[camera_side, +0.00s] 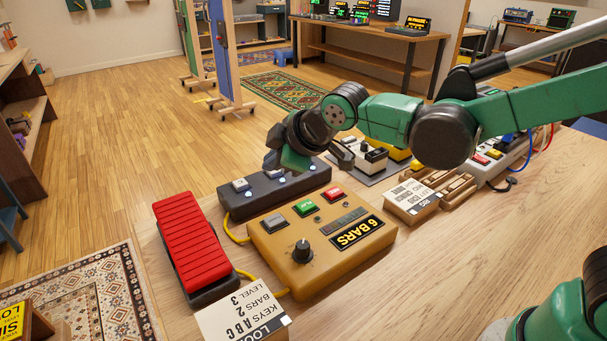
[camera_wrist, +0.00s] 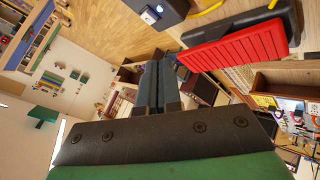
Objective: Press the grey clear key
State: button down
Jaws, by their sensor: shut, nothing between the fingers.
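The mustard-yellow box (camera_side: 273,262) stands on the wooden table in the side view. Its top has a row of three keys: the grey key (camera_side: 275,223) at the left, a green key (camera_side: 304,208) in the middle and a red key (camera_side: 333,193) at the right. Lettering on the grey key is too small to read. My gripper (camera_side: 274,160) is above and behind the keys, over the dark pedal box, apart from the grey key. In the wrist view my gripper (camera_wrist: 162,66) has its fingers together and empty; the yellow box does not show there.
The box also has a black knob (camera_side: 302,251) and a "6 BARS" display (camera_side: 356,232). A red pedal (camera_side: 191,240) stands at its left, a dark pedal box (camera_side: 262,197) behind, a white lettered card (camera_side: 240,312) in front. A card block (camera_side: 411,200) stands right.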

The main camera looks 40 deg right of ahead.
aim_at(270, 216)
jog(key=shift+f, duration=0.1)
jog(key=shift+f, duration=4.35)
jog(key=shift+f, duration=0.4)
jog(key=shift+f, duration=0.5)
jog(key=shift+r, duration=0.95)
jog(key=shift+r, duration=0.1)
